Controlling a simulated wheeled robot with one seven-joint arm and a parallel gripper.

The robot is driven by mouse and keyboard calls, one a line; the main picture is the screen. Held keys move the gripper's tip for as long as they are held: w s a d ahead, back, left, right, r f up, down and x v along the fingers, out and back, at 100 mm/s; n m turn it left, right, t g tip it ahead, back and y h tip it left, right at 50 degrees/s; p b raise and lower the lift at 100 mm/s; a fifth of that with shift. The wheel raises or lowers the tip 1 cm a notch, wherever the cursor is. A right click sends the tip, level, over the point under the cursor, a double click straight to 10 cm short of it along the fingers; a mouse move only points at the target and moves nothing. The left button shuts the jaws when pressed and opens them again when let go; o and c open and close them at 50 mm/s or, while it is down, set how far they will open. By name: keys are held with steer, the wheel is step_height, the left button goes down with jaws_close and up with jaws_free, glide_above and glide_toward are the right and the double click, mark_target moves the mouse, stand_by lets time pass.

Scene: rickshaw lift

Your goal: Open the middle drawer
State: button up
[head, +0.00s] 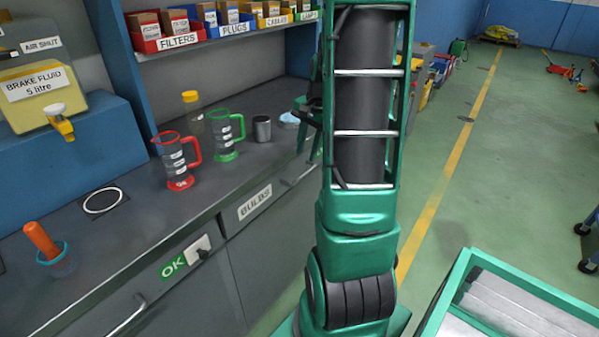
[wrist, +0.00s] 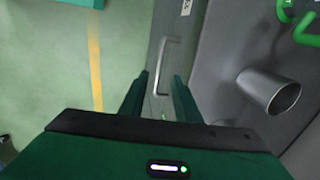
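The grey drawer front labelled BULBS (head: 259,202) is closed in the bench front. A pale bar handle (head: 299,176) shows to the right of its label, and a handle (wrist: 167,62) also shows in the wrist view. Which drawer is the middle one I cannot tell for sure. My gripper (wrist: 161,80) is open and empty, its two green fingers apart, with the handle in line between and just beyond the tips. In the head view my gripper (head: 308,118) is partly hidden behind my arm, near the bench's front edge.
A grey cup (head: 262,128), a green jug (head: 226,135) and a red jug (head: 177,160) stand on the bench, near its edge. Open green floor (head: 480,190) lies to the right.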

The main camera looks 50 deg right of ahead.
mark_target(301, 176)
steer(key=f, duration=0.3)
steer(key=w+f, duration=0.1)
steer(key=f, duration=0.5)
steer(key=shift+w+a, duration=0.1)
steer(key=shift+w, duration=0.2)
steer(key=shift+a, duration=0.1)
jaws_close()
